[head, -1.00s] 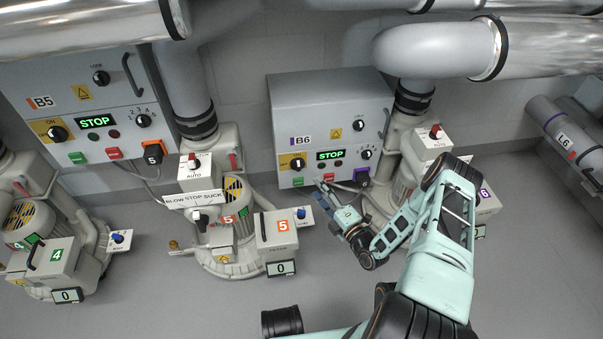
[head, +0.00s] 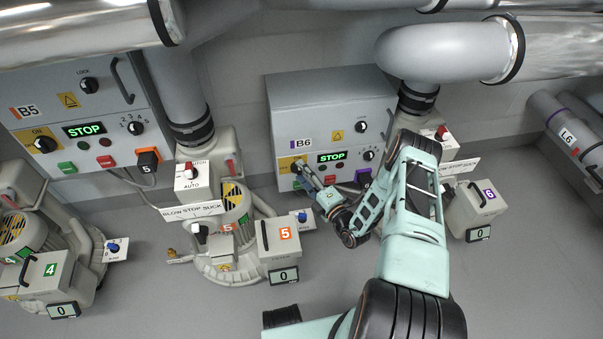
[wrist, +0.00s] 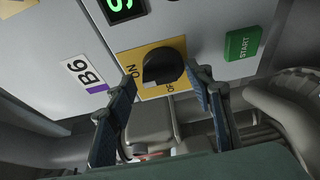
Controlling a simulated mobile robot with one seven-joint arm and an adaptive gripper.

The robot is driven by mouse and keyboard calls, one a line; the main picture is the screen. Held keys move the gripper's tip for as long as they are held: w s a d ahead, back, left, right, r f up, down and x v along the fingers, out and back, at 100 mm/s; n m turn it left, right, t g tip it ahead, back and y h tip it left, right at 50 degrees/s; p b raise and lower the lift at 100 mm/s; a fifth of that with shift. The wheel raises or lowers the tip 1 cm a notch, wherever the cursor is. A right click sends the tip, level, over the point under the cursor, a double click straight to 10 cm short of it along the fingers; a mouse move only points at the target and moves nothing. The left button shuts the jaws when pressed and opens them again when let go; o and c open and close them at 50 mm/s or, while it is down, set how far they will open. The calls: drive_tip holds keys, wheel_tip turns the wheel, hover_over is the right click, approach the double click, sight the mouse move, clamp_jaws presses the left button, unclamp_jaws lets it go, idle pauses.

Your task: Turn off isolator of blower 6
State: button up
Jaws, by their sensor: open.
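The B6 control box (head: 325,105) stands on the wall, right of centre in the head view, with a lit green STOP display (head: 331,157). In the wrist view the isolator, a black rotary knob (wrist: 163,67) on a yellow plate marked ON and OFF (wrist: 143,53), faces me. My gripper (wrist: 164,82) is open, one finger on each side of the knob, with visible gaps at both sides. I cannot tell how deep the fingertips reach around it. In the head view my gripper (head: 300,168) is at the box's lower left and hides most of the knob.
A green START button (wrist: 242,43) is right of the knob in the wrist view. The B5 box (head: 85,110) and blower 5 (head: 235,250) are to the left. Blower 6's box (head: 474,208) is right of my arm. Large pipes (head: 445,55) run overhead.

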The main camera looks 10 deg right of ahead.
drive_tip(key=shift+c, duration=0.3)
drive_tip(key=c, duration=1.1)
drive_tip(key=shift+r, duration=0.1)
